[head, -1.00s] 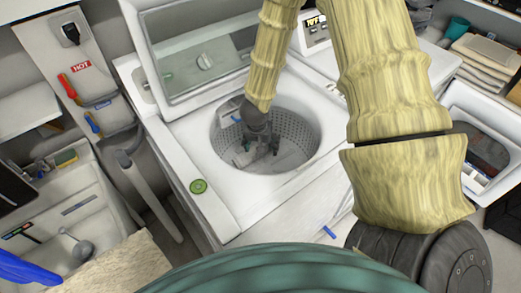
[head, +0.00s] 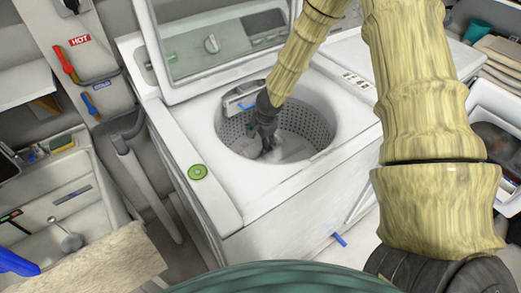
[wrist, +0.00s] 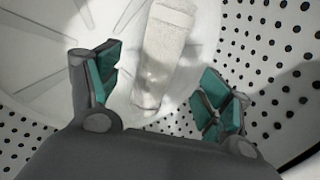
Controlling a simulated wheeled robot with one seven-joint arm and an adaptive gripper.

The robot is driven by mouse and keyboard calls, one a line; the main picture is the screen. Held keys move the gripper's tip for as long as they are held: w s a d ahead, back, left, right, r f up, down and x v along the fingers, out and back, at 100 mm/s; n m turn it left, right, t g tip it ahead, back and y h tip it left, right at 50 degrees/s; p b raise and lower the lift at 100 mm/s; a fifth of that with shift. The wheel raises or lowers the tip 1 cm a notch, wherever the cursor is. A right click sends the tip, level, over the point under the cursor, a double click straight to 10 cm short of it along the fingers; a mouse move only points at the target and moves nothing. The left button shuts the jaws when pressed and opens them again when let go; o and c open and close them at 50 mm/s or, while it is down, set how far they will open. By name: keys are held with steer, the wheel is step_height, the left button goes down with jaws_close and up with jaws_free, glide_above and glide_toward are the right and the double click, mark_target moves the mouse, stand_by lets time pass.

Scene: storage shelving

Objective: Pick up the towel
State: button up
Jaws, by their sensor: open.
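The towel (wrist: 166,55) is a pale, whitish, narrow folded strip. In the wrist view it lies at the bottom of the washer drum (wrist: 268,60), between and beyond my two fingers. My gripper (wrist: 160,90) has its teal-padded fingers spread wide with nothing between the pads. In the head view my gripper (head: 264,148) reaches down inside the open top-loading washer (head: 290,185). The towel is hard to make out there, as the arm and gripper cover much of the drum floor.
The perforated drum wall surrounds my gripper closely. The raised washer lid (head: 222,50) stands behind the opening, close to my arm. A sink (head: 60,205) is at the left.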

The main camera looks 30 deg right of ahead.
mark_target(258, 146)
steer(key=shift+b+x, duration=0.65)
steer(key=shift+x, duration=2.85)
steer(key=shift+w+r, duration=0.1)
steer(key=shift+w, duration=0.05)
steer(key=c, duration=1.2)
